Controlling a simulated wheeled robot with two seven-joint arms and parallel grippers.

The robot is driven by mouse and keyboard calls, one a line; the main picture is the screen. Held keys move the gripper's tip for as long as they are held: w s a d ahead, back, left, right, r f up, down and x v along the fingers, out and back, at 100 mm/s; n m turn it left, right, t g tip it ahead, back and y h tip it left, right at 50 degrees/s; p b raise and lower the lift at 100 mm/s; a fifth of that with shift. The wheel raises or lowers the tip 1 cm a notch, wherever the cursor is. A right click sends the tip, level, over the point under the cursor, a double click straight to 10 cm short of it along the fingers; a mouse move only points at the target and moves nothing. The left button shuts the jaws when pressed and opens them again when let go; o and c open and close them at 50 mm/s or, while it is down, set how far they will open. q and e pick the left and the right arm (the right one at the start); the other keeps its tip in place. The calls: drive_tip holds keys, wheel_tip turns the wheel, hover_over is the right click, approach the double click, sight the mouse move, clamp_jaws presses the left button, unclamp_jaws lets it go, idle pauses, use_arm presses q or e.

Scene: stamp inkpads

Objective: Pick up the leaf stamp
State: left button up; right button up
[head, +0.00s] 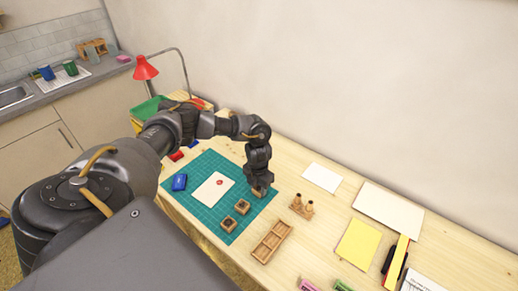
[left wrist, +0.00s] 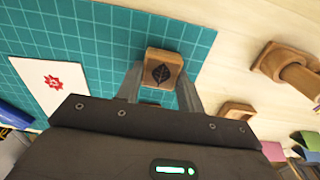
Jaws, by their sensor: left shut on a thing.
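The leaf stamp (left wrist: 164,70) is a small brown wooden block with a dark leaf picture on its face. In the left wrist view it sits between the two fingers of my left gripper (left wrist: 158,90). My left gripper is shut on it, over the right edge of the green cutting mat (left wrist: 90,30). In the head view the gripper (head: 258,184) points down there and the stamp (head: 262,192) shows only partly below it. I cannot tell whether the stamp touches the mat. My right gripper is not in view.
Two other wooden stamps (head: 242,207) (head: 228,224) stand on the mat near a white card (head: 212,192) with a red print. A wooden tray (head: 272,242) and a wooden holder (head: 302,208) stand to the right.

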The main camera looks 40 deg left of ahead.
use_arm(q)
drive_tip(key=shift+c, duration=0.2)
drive_tip(key=shift+w+r+b, duration=0.1)
drive_tip(key=shift+r+b, duration=0.25)
drive_tip(key=shift+r, duration=0.1)
drive_tip(key=s+a+r, duration=0.2)
drive_tip(key=s+r, duration=0.4)
drive_tip(key=s+a+r+b, duration=0.1)
drive_tip(key=s+a+r, duration=0.2)
drive_tip(key=s+r, duration=0.3)
drive_tip(key=shift+s+a, duration=0.3)
drive_tip(key=shift+s, duration=0.2)
